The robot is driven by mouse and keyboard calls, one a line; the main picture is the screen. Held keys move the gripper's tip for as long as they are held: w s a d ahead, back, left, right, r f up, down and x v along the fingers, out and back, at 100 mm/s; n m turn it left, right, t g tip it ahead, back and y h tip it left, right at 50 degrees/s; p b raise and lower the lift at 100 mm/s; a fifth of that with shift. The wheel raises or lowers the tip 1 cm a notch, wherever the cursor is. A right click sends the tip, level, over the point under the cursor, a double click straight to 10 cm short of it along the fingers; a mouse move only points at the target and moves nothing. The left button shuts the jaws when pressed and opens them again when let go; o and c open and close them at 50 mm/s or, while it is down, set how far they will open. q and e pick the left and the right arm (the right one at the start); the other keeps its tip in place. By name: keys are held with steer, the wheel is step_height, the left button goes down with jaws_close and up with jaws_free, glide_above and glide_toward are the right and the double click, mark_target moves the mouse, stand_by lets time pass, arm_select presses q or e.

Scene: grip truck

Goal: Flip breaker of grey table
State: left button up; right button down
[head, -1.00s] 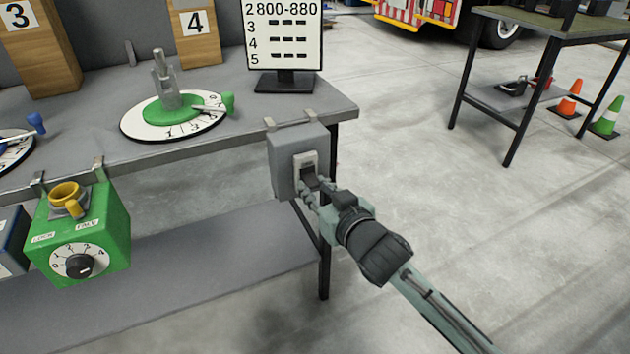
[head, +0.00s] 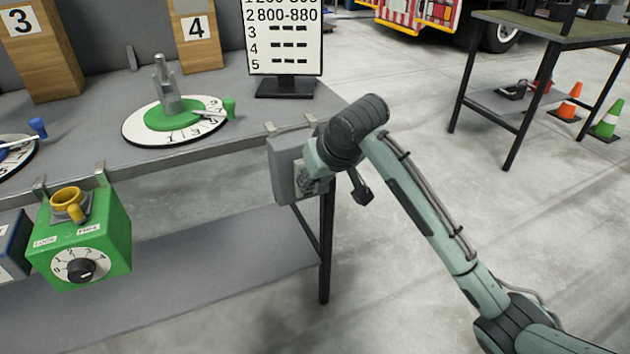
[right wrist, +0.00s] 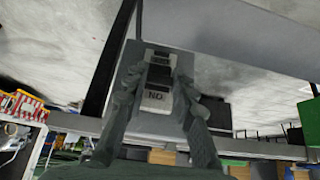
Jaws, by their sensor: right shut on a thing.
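The breaker box (head: 283,177) is a small grey box hung on the front right corner of the grey table (head: 310,112). My right gripper (head: 309,181) is at the front face of this box, with the wrist above and to the right of it. In the right wrist view, its two fingers (right wrist: 158,90) are on either side of the dark breaker switch (right wrist: 160,75), shut on it. A light label reading ON, upside down, shows beside the switch. In the head view my gripper hides most of the switch. My left gripper is not in view.
A green box with a dial (head: 92,245) hangs on the table's front edge at left. A display (head: 285,50) and a round green dial (head: 175,117) stand on the tabletop. The floor to the right is clear up to another table (head: 545,30) and cones (head: 607,122).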

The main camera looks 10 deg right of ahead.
stand_by(0.3)
steer(key=shift+r, duration=0.1)
steer(key=c, duration=1.2)
jaws_free()
steer(key=shift+w, duration=0.1)
steer(key=v, duration=1.2)
steer(key=shift+w+a, duration=0.1)
steer(key=shift+a, duration=0.05)
